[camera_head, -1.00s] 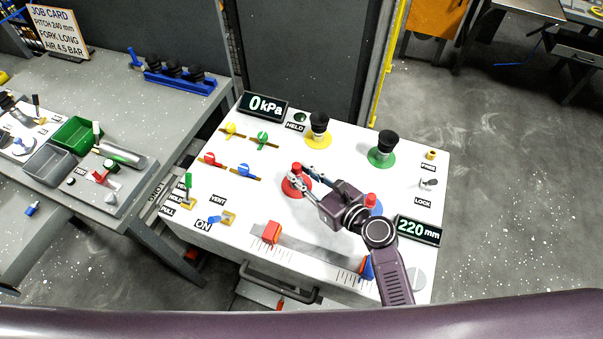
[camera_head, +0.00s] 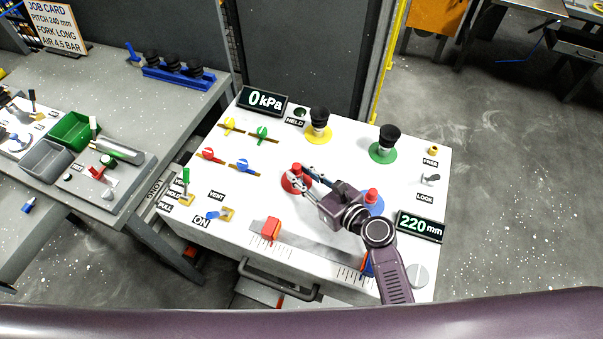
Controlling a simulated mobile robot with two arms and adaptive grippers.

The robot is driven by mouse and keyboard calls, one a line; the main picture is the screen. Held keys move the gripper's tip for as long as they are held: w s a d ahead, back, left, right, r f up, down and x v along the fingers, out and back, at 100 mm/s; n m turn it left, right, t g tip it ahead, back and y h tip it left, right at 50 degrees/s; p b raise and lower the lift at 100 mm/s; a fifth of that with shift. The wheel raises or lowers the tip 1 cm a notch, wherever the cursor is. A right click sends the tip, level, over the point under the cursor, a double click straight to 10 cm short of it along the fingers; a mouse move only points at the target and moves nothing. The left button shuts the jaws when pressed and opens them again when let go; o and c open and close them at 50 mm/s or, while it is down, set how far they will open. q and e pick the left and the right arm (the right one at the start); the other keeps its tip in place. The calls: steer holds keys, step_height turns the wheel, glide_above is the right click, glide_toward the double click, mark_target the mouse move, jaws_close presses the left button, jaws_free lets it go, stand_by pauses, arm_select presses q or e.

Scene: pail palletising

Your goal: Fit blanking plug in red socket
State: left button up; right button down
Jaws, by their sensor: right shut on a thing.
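The red socket (camera_head: 289,188) is a round red base on the white sloping panel, left of the blue socket (camera_head: 376,208). A red blanking plug (camera_head: 297,169) stands upright at the red socket. My right gripper (camera_head: 302,179) has its fingers around this plug and is shut on it. The fingers partly hide the plug's lower part, so I cannot tell how deep it sits. A second red plug (camera_head: 372,194) stands at the blue socket, beside my right wrist. My left gripper is not in view.
Black suction cups stand on the yellow socket (camera_head: 317,137) and green socket (camera_head: 383,155) behind. Small coloured levers (camera_head: 209,155) are on the panel's left. A grey bench (camera_head: 95,80) stands left.

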steer(key=shift+s+f, duration=0.1)
steer(key=shift+f, duration=0.35)
steer(key=c, duration=1.6)
jaws_free()
steer(key=shift+f, duration=0.1)
steer(key=v, duration=1.2)
steer(key=shift+c, duration=0.4)
